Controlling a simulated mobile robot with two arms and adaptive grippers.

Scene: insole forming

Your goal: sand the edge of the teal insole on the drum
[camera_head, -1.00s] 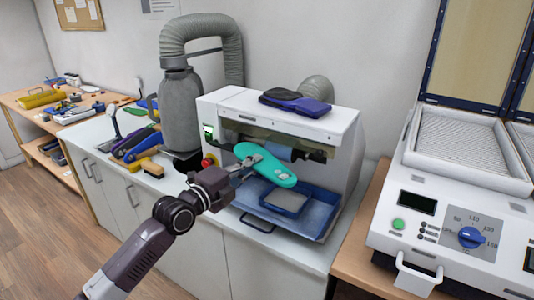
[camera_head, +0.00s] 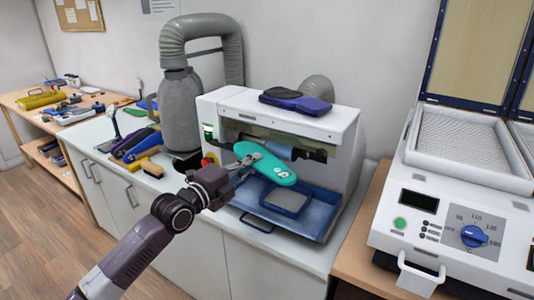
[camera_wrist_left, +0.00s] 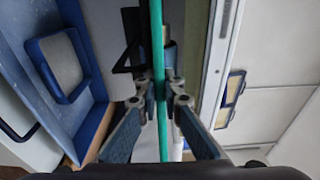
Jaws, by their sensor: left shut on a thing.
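The teal insole (camera_head: 270,165) is in front of the sanding machine's opening in the head view, above the blue tray. My left gripper (camera_head: 250,162) is shut on the insole. In the left wrist view the insole (camera_wrist_left: 158,60) shows edge-on as a thin teal strip between the two fingers of my left gripper (camera_wrist_left: 161,98). The sanding drum (camera_head: 279,150) is partly hidden behind the insole, inside the white machine (camera_head: 345,150). It also shows behind the insole in the left wrist view; I cannot tell whether they touch. My right gripper is not in view.
A blue tray (camera_head: 322,219) with a smaller tray (camera_head: 287,201) sits below the opening. Dark purple insoles (camera_head: 296,102) lie on top of the machine. A grey dust-extractor canister (camera_head: 180,110) stands at its left. A white heating press (camera_head: 450,190) stands at the right.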

